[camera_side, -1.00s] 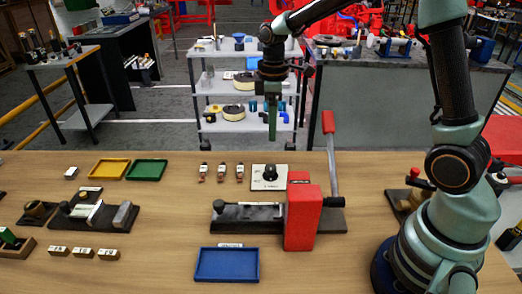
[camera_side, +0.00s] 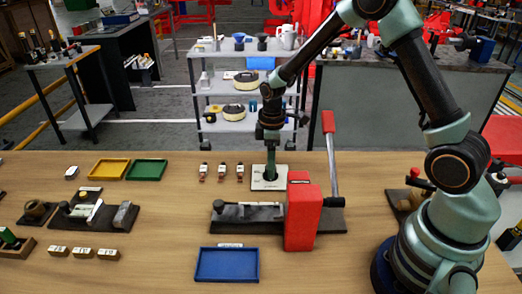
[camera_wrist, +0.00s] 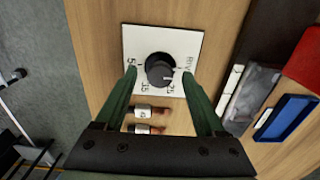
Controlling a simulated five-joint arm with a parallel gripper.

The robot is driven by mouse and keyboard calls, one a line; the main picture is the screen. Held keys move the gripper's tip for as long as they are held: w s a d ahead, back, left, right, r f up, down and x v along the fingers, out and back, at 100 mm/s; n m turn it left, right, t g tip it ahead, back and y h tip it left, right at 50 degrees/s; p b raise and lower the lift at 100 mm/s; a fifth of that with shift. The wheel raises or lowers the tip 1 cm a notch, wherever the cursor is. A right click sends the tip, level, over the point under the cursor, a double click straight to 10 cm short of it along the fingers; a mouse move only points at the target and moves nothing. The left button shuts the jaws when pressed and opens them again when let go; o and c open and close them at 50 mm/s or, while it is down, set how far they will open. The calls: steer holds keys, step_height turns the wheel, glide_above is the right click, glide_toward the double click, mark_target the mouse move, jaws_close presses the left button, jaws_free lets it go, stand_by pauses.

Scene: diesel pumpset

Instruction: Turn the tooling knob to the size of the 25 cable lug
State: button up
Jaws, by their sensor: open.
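The tooling knob (camera_wrist: 158,68) is a dark round dial on a white square plate (camera_wrist: 134,38) with printed size marks. A white mark on the knob lies on its lower right in the wrist view; I cannot tell which size it meets exactly. My gripper (camera_wrist: 159,74) is open, its green fingers on either side of the knob with gaps between. In the side view my gripper (camera_side: 270,174) points down over the plate (camera_side: 258,185) and hides the knob. Several labelled cable lugs (camera_side: 221,172) stand left of the plate; two show in the wrist view (camera_wrist: 151,111).
The red crimping tool (camera_side: 302,215) with its upright lever (camera_side: 332,160) stands just in front and to the right of the plate. A blue tray (camera_side: 227,265) lies nearer. Yellow (camera_side: 109,169) and green (camera_side: 147,170) trays lie at the left.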

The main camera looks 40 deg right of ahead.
jaws_close()
steer(key=shift+m, duration=0.3)
steer(key=m, duration=1.1)
stand_by(0.4)
steer(key=shift+r, duration=0.1)
stand_by(0.4)
jaws_free()
